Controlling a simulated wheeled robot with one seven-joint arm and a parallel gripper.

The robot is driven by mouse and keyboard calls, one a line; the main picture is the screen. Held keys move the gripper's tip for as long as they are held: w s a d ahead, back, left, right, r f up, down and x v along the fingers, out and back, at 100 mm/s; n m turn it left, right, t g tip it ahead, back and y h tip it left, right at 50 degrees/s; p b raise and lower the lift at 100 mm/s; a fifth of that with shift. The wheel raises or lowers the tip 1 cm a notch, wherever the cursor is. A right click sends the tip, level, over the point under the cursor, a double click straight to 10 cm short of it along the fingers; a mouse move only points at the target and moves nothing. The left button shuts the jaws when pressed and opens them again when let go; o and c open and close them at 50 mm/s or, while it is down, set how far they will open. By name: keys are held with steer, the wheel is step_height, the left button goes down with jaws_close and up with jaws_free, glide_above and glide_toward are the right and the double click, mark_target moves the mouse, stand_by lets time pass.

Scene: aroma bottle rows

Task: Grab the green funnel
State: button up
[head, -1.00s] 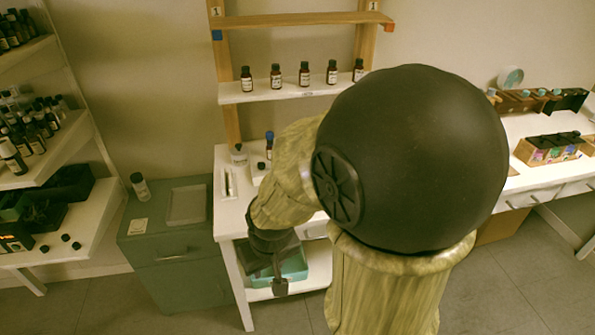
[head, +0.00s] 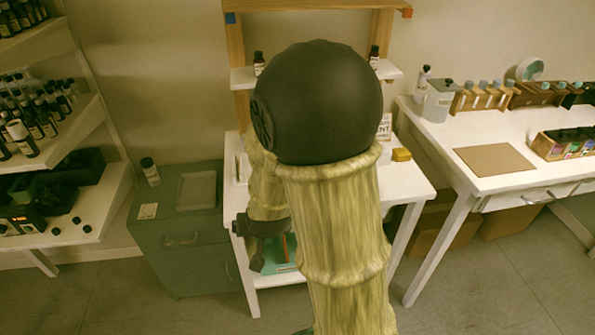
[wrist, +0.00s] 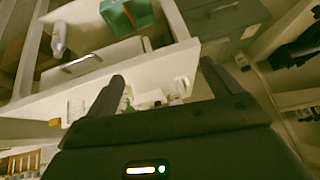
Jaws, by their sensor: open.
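A teal box-like thing, probably this bin, also shows at the top of the wrist view (wrist: 127,14). My gripper (head: 257,262) hangs low before the table's front left side. In the wrist view my gripper (wrist: 163,84) has its two dark fingers apart with nothing held between them.
The white middle table (head: 413,190) has a wooden rack behind it. A grey-green cabinet (head: 183,243) stands left, and shelves of dark bottles (head: 40,115) stand farther left. A white desk (head: 440,130) with racks is at right. The floor in front is clear.

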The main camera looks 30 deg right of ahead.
steer(key=w+d+m+t+h+b, duration=0.1)
steer(key=w+d+m+t+h, duration=0.3)
steer(key=d+t+h, duration=0.3)
steer(key=w+d+h, duration=0.1)
steer(key=h, duration=0.3)
steer(key=shift+w+r+m, duration=0.25)
steer(key=shift+r+m, duration=0.05)
steer(key=shift+r, duration=0.1)
steer(key=shift+s+d, duration=0.1)
steer(key=shift+d, duration=0.05)
steer(key=p+x, duration=0.1)
steer(key=x, duration=1.1)
steer(key=shift+p, duration=0.35)
steer(key=shift+d, duration=0.1)
steer(key=x, duration=0.3)
steer(key=p+x, duration=0.1)
steer(key=x, duration=0.1)
steer(key=shift+f, duration=0.4)
